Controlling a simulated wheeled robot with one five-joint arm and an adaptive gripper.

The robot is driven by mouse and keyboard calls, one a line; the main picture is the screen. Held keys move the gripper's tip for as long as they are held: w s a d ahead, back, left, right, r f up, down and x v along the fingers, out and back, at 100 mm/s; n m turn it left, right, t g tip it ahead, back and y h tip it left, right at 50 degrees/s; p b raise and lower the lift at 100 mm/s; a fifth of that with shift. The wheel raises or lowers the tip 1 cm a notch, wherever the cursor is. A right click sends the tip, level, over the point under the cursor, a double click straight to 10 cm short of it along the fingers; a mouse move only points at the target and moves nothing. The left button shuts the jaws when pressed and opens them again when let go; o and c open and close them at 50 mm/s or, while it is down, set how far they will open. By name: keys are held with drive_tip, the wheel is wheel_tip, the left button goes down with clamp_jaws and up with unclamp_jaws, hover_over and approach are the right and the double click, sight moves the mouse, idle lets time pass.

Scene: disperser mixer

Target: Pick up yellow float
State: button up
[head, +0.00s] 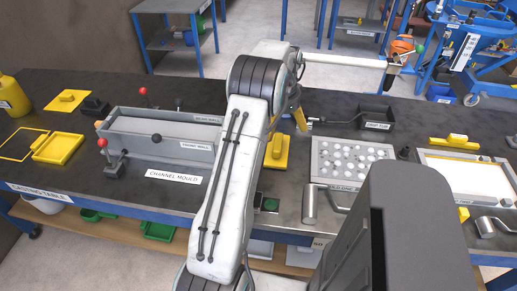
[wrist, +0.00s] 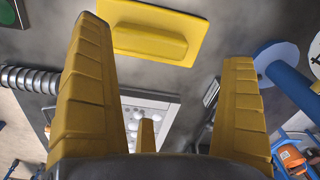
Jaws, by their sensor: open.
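The yellow float (wrist: 150,28) is a flat yellow plate with a raised block handle, near the top of the wrist view. In the head view the same float (head: 277,152) lies on the dark table, partly hidden behind my arm. My gripper (wrist: 166,42) is open and empty. In the head view one yellow finger of my gripper (head: 300,119) shows beside my arm, above the table; the rest is hidden.
A plate with white discs (head: 350,160) lies right of the float. A grey roller (head: 310,205) and a green button (head: 270,205) are in front. The channel mould (head: 160,130) stands left, with red-knobbed levers.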

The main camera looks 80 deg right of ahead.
sight(278, 141)
drive_tip(key=shift+w+r+m, duration=0.1)
drive_tip(key=shift+w+m, duration=0.2)
drive_tip(key=shift+m, duration=0.1)
drive_tip(key=shift+w+a+m, duration=0.1)
drive_tip(key=shift+a+m, duration=0.05)
drive_tip(key=shift+m, duration=0.15)
drive_tip(key=m, duration=0.4)
drive_tip(key=shift+a, duration=0.35)
drive_tip(key=shift+a+f, duration=0.1)
drive_tip(key=shift+f, duration=3.6)
drive_tip(key=shift+c, duration=0.4)
clamp_jaws()
